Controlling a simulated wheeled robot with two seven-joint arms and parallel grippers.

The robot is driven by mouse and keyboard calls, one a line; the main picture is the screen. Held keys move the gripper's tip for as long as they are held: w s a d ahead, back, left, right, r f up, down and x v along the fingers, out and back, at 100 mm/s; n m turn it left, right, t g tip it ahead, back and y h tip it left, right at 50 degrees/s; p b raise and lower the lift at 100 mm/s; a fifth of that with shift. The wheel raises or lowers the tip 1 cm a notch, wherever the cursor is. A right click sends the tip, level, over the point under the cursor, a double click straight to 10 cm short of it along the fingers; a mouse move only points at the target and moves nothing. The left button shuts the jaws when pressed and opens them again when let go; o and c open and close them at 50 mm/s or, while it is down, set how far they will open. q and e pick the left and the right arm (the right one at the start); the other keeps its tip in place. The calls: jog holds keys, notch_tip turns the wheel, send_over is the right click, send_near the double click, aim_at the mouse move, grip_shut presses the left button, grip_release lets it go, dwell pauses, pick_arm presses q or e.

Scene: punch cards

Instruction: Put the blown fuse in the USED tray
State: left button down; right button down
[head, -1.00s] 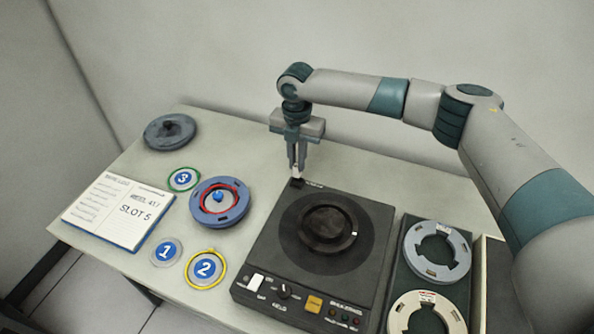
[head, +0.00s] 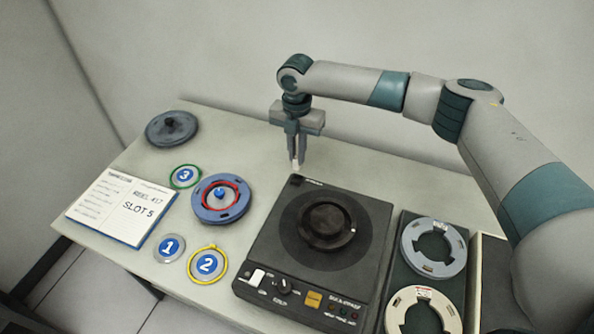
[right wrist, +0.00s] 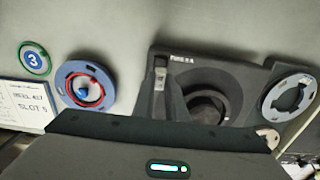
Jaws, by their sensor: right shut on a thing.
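My right gripper (head: 296,160) is above the back left corner of the black reel machine (head: 262,248), pointing down. It is shut on a small pale piece (head: 296,167), which looks like the fuse. The piece shows only as a light tip between the fingers, and whether it is blown cannot be seen. In the right wrist view the fingers (right wrist: 161,72) are beside a white label on the machine that seems to read FUSE. No tray marked USED can be made out. My left gripper is not in view.
Left of the machine are a blue reel (head: 221,213), numbered discs, an open notebook (head: 122,208) and a dark reel (head: 171,129). Right of it, a dark holder carries a grey ring (head: 433,264) and a cream ring (head: 423,299).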

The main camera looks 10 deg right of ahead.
jog(key=shift+r+p, duration=3.05)
jog(key=shift+r, duration=0.4)
jog(key=shift+s+d+m+b, duration=0.1)
jog(key=shift+s+m+b, duration=0.1)
jog(key=shift+m+b, duration=0.3)
jog(key=s+d+m+b, duration=0.3)
jog(key=s+m+b, duration=0.3)
jog(key=m, duration=0.8)
jog(key=s+d+m+b, duration=0.3)
jog(key=s+m+b, duration=0.3)
jog(key=s+m, duration=0.5)
jog(key=shift+s+d+r+m+b, duration=0.15)
jog(key=shift+s+r+m+b, duration=0.25)
jog(key=shift+m, duration=1.2)
